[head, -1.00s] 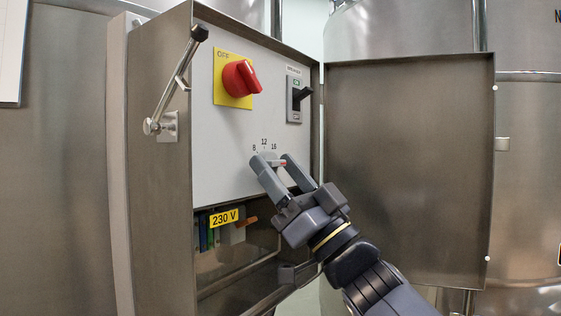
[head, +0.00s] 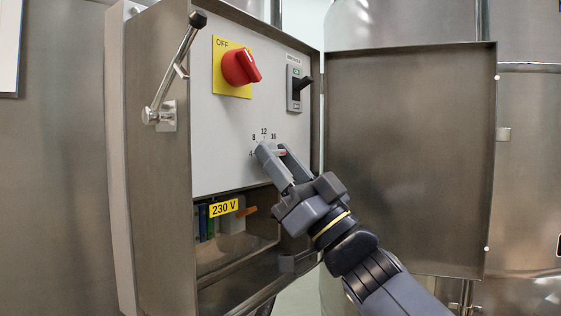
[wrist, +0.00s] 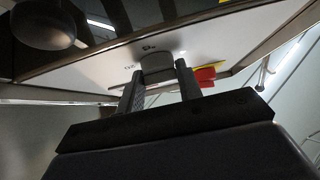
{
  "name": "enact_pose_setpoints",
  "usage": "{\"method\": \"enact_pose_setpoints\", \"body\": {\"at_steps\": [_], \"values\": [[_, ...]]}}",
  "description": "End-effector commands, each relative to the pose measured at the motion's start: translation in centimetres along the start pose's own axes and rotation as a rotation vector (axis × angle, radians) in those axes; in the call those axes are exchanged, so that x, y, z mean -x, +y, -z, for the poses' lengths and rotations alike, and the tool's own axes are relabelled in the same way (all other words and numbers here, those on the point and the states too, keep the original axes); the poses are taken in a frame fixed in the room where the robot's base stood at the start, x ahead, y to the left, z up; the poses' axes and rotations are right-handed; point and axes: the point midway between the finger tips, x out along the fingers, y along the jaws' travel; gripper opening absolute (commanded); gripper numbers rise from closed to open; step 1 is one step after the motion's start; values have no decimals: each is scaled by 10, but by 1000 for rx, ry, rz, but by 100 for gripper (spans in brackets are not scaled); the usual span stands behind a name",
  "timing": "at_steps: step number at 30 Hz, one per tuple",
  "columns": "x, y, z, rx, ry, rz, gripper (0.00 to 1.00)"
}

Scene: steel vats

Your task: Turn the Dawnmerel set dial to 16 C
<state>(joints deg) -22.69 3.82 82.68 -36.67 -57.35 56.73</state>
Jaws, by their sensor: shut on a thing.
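The set dial (head: 272,151) is a small grey knob low on the white panel, with a printed scale showing 4, 8, 12 and 16 around its left and top. My gripper (head: 271,148) is shut on the dial, one finger on each side, and the fingers hide most of it. A small reddish mark shows between the fingers, right of the dial's middle and below the 16; I cannot tell its exact reading. In the wrist view the dial (wrist: 157,68) sits between the two dark fingertips, against the panel.
Above are a red rotary switch (head: 240,67) on a yellow plate and a black breaker lever (head: 303,83). An open bay with a 230 V label (head: 224,208) lies below. The open cabinet door (head: 405,160) stands at right; a lever handle (head: 178,70) is at left.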

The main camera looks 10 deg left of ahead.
Motion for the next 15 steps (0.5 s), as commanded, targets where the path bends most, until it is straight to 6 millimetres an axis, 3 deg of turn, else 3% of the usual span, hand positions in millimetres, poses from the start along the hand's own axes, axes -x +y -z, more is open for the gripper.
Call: {"method": "enact_pose_setpoints", "body": {"at_steps": [15], "values": [[1, 5, -1, 216, -1, 213, 11]]}}
